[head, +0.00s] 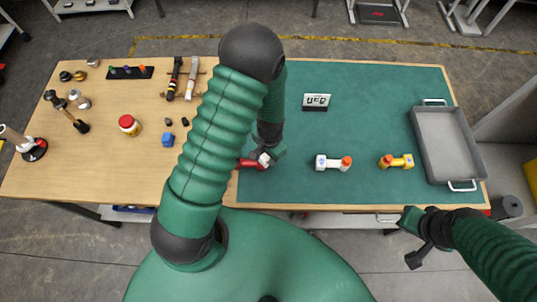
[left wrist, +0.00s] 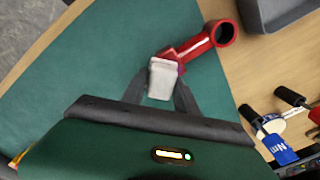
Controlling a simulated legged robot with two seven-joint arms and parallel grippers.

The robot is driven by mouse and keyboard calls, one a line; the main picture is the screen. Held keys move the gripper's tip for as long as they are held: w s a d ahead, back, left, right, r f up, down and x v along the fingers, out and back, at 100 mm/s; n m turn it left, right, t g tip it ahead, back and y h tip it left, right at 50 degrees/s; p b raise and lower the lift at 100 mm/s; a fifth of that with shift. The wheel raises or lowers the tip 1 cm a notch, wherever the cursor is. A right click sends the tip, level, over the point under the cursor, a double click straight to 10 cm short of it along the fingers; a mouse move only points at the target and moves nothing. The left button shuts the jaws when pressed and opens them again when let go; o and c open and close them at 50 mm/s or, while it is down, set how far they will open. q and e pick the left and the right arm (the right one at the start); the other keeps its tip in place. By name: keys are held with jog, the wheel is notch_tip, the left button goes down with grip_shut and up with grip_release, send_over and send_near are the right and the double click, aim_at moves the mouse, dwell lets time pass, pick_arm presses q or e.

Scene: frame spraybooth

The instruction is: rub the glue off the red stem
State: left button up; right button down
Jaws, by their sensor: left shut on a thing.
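The red stem (head: 246,164) lies at the front left of the green mat, partly hidden by my left arm in the head view. In the left wrist view the red stem (left wrist: 205,43) shows its round open clamp end. My left gripper (head: 265,157) is shut on a whitish block (left wrist: 161,79), which is at the stem's near end, overlapping it in view; I cannot tell if they touch. A small purple patch (left wrist: 180,68) shows on the stem beside the block. My right gripper (head: 425,236) is off the front right table edge; its opening is unclear.
A white stem (head: 322,162) and a yellow stem (head: 397,162) lie right on the green mat (head: 370,115). A small sign (head: 317,101) stands behind them. A grey tray (head: 447,118) is at the right. A red-lidded jar (head: 129,125) and several tools occupy the left wood.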

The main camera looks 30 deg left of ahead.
pick_arm(q)
jog(key=shift+f, duration=0.25)
pick_arm(e)
jog(key=shift+f, duration=0.15)
pick_arm(q)
jog(key=shift+s+r, duration=0.1)
jog(key=shift+s+a, duration=0.15)
jog(key=shift+a, duration=0.1)
jog(key=shift+s+a+r, duration=0.1)
jog(key=shift+s+a, duration=0.3)
jog(key=shift+a, duration=0.3)
jog(key=shift+s+a, duration=0.4)
jog(key=shift+a, duration=0.25)
jog(key=shift+s+a+f, duration=0.1)
jog(key=shift+f, duration=0.1)
jog(key=shift+w+d+f, duration=0.1)
jog(key=shift+w+d, duration=0.2)
jog(key=shift+d, duration=0.3)
jog(key=shift+w+d+r, duration=0.1)
jog(key=shift+w+d, duration=0.15)
jog(key=shift+d, duration=0.4)
jog(key=shift+w+d+f, duration=0.1)
jog(key=shift+w+d, duration=0.2)
jog(key=shift+d, duration=0.3)
pick_arm(e)
jog(key=shift+s+r, duration=0.2)
jog(key=shift+s, duration=0.1)
